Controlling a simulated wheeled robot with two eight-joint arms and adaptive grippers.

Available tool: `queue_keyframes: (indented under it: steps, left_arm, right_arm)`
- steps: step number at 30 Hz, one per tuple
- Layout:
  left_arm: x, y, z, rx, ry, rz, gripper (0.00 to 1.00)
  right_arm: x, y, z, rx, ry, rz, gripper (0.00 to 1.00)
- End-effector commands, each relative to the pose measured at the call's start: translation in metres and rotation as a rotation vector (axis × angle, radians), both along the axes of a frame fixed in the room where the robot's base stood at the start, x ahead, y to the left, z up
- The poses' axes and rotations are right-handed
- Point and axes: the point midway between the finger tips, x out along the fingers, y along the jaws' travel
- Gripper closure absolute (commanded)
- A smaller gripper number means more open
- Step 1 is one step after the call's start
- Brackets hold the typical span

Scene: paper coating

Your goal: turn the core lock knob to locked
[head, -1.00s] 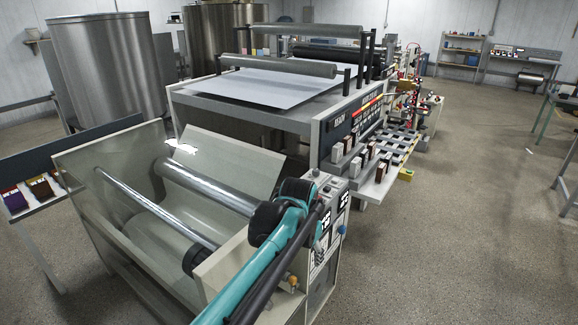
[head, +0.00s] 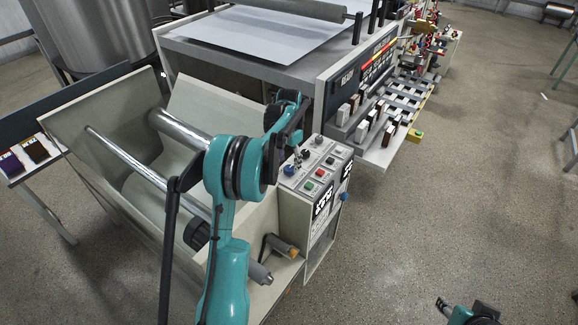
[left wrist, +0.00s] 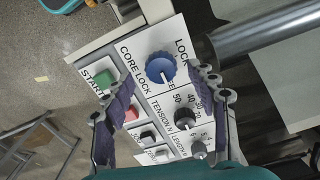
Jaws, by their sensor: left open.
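The core lock knob is a round blue knob (left wrist: 160,67) in the upper middle of the left wrist view, beside the printed words CORE LOCK and LOCK. Its white pointer mark is on the side by a partly hidden label ending in E, away from LOCK. In the head view the blue knob (head: 289,170) is on the near left of the control panel top (head: 297,184). My left gripper (left wrist: 162,90) is open, its purple-padded fingers apart on either side of the knob's area, with nothing between them. My right gripper (head: 470,312) is partly in the head view at bottom right; its jaws are unclear.
Black tension knob (left wrist: 185,118), length knob (left wrist: 198,149), green start button (left wrist: 104,79) and red button (left wrist: 131,111) sit close by. A metal roller (head: 180,130) lies left of the panel. Floor at right is clear.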

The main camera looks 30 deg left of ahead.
Motion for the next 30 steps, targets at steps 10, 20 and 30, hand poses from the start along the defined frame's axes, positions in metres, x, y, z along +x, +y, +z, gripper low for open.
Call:
queue_keyframes:
  steps: [10, 20, 30]
  left_arm:
    - [0.0, 0.0, -0.033, 0.0, -0.001, 0.0, 0.42]
    - [0.0, 0.0, -0.032, 0.0, -0.001, 0.0, 0.71]
    - [0.0, 0.0, -0.032, 0.001, -0.001, 0.01, 0.92]
  right_arm:
    - [0.0, 0.0, -0.004, 0.0, 0.0, 0.0, 0.6]
    - [0.0, 0.0, -0.004, 0.0, 0.0, 0.0, 0.6]
    - [0.0, 0.0, -0.004, 0.0, 0.0, 0.0, 0.6]
